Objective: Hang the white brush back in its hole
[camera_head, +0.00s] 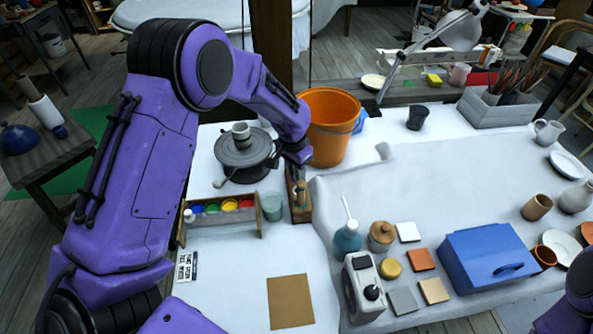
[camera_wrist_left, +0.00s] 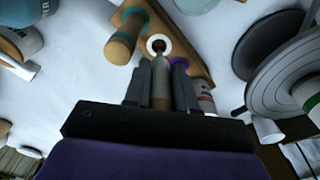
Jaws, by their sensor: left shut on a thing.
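The wooden brush rack (camera_head: 301,214) stands at the front edge of the raised table part, right of the paint box. In the left wrist view the rack (camera_wrist_left: 198,66) has a teal ring (camera_wrist_left: 133,14), a white ring (camera_wrist_left: 159,44) and a purple ring (camera_wrist_left: 180,62). A thick wooden handle (camera_wrist_left: 122,40) is at the teal ring. My left gripper (camera_head: 297,176) is over the rack, shut on a slim brush (camera_wrist_left: 160,88) between its fingers (camera_wrist_left: 160,78). The brush end lines up with the white ring; whether it is inside cannot be told. My right gripper is out of view.
An orange bucket (camera_head: 329,128) stands close behind my left gripper. A banding wheel with a cup (camera_head: 246,148) is to its left. A paint box (camera_head: 222,218) and a pale green cup (camera_head: 272,206) are beside the rack. A brown board (camera_head: 290,301) lies in front.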

